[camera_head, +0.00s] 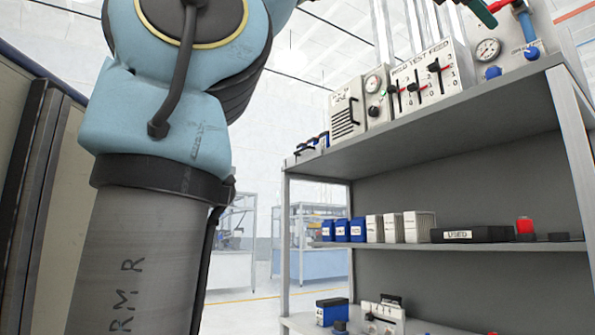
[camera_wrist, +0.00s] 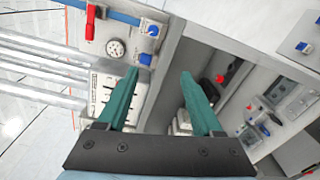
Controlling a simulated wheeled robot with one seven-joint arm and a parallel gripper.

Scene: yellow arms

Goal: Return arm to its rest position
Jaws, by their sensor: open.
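My gripper (camera_wrist: 158,100) shows in the wrist view with two teal fingers spread apart and nothing between them. Beyond the fingers are the edge of a grey shelf unit and panels with gauges and switches. In the head view my blue and grey arm fills the left side and rises out of the top of the picture. One teal fingertip (camera_head: 480,12) shows at the top right of the head view, above the panels on the shelf top.
A grey shelf unit (camera_head: 440,140) stands at the right. On its top are a switch panel (camera_head: 430,82) and a gauge box (camera_head: 488,50) with blue knobs. Its middle shelf holds blue boxes (camera_head: 343,230), white boxes and a dark tray (camera_head: 472,235). A tall cabinet (camera_head: 30,190) stands at the left.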

